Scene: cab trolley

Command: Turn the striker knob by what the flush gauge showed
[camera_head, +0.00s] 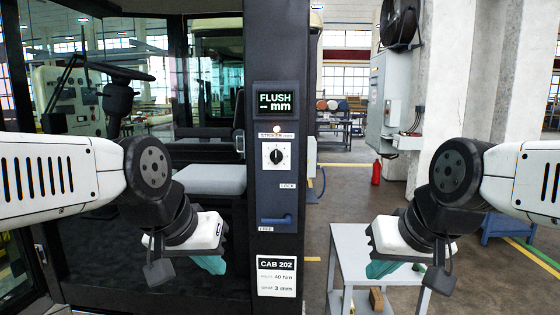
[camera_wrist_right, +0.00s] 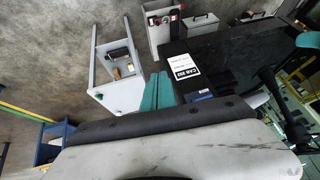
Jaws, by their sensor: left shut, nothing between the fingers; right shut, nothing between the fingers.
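The flush gauge display (camera_head: 275,102) on the dark cab pillar reads "FLUSH – mm", with a dash and no number. Below it the striker knob (camera_head: 276,156) is a black dial on a white square plate, its pointer roughly upright. My left gripper (camera_head: 210,264) points down in front of the cab, left of and below the knob. My right gripper (camera_head: 382,269) points down over the trolley, to the right of the pillar. Its teal fingers (camera_wrist_right: 158,92) are together in the right wrist view. Both grippers are shut, empty and apart from the knob.
A blue handle (camera_head: 274,221) sits low on the panel between LOCK and FREE labels. A CAB 202 card (camera_head: 276,278) is below it, with 40 Nm and 3 mm readable. A grey trolley (camera_head: 350,240) stands right of the pillar; its top also shows in the wrist view (camera_wrist_right: 122,92).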

